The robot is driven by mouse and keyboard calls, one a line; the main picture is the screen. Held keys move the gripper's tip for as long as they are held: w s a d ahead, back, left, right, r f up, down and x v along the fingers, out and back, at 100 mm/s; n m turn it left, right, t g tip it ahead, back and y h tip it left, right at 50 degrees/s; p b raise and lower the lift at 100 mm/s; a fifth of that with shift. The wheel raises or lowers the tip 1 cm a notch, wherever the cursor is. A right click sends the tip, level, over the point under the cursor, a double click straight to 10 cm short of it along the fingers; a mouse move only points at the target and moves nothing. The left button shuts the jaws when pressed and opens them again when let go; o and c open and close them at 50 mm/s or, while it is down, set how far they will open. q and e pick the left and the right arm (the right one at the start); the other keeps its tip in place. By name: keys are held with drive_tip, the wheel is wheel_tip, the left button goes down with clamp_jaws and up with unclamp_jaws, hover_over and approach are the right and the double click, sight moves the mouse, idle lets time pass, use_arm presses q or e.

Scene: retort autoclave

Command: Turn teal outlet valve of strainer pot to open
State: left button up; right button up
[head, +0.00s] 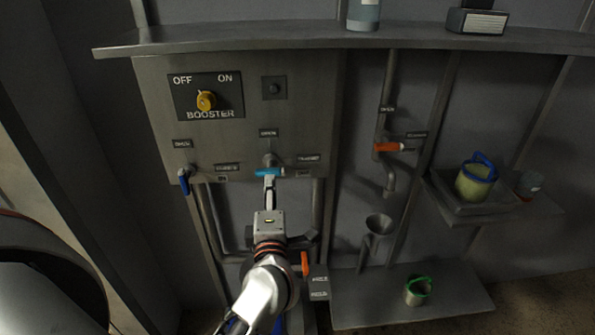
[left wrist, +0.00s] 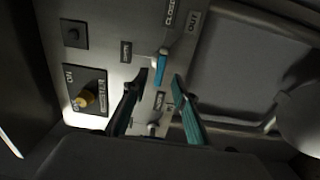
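The teal valve handle (head: 268,172) lies roughly level on the lower middle of the grey wall panel, with small labels around it. In the left wrist view the teal handle (left wrist: 160,68) shows at the fingertips, between the two fingers' lines. My left gripper (head: 269,188) reaches up from below to just under the handle. In the left wrist view the left gripper's fingers (left wrist: 157,88) are apart, one on each side of the handle. I cannot tell whether either finger touches it. The gripper hides part of the pipework below. My right gripper is not in view.
A yellow booster knob (head: 206,101) and a blue handle (head: 184,181) are on the left of the panel. Orange handles sit at right (head: 388,147) and below (head: 304,264). A blue-rimmed pot (head: 474,184) and a green cup (head: 417,291) stand on shelves at right.

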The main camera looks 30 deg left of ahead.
sight(270, 170)
use_arm(q)
drive_tip(key=x, duration=0.7)
drive_tip(key=shift+w+a, duration=0.3)
clamp_jaws()
